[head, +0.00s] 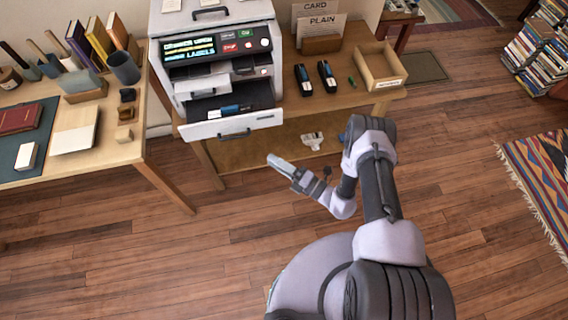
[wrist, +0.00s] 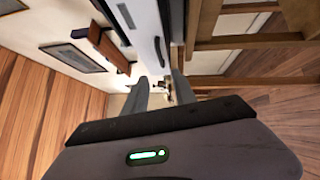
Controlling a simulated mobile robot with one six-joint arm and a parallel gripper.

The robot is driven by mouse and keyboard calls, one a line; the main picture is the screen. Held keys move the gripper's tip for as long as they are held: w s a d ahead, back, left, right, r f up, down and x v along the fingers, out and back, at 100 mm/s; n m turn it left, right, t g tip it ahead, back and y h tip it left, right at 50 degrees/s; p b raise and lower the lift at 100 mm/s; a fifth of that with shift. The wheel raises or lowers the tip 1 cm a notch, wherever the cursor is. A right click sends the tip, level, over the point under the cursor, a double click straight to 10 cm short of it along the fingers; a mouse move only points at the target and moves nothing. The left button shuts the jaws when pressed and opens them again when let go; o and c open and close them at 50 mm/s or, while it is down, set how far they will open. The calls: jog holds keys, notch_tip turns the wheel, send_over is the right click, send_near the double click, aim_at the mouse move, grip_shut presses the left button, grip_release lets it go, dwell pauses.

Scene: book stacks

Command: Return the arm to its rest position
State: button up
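My arm (head: 381,190) reaches forward from my base, bent at the elbow, with the wrist turned to the left. My gripper (head: 272,160) is over the floor, in front of the table and below the open drawer in the head view. In the wrist view my gripper (wrist: 161,92) shows two grey fingers with a gap between them, and no held object can be made out. In the head view the fingers are seen from the side.
A label machine (head: 215,55) stands on a wooden table with its lower drawer (head: 232,126) pulled out; a blue and black object (head: 229,110) lies inside. A desk (head: 120,150) is at left. A wooden tray (head: 380,68) is at the table's right.

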jog(key=v, duration=0.4)
jog(key=shift+a, duration=0.1)
notch_tip(320, 180, up, 25)
jog(key=s+a+n+g+h, duration=0.1)
jog(key=a+n+g, duration=0.2)
jog(key=n+g, duration=1.3)
jog(key=s+d+r+n+t+h, duration=1.1)
jog(key=s+d+r+n+h, duration=0.2)
jog(key=n, duration=0.7)
notch_tip(320, 180, up, 4)
jog(key=shift+s+d+r+t+h+b, duration=0.15)
jog(key=shift+s+t+h+b, duration=0.25)
jog(key=shift+s, duration=0.65)
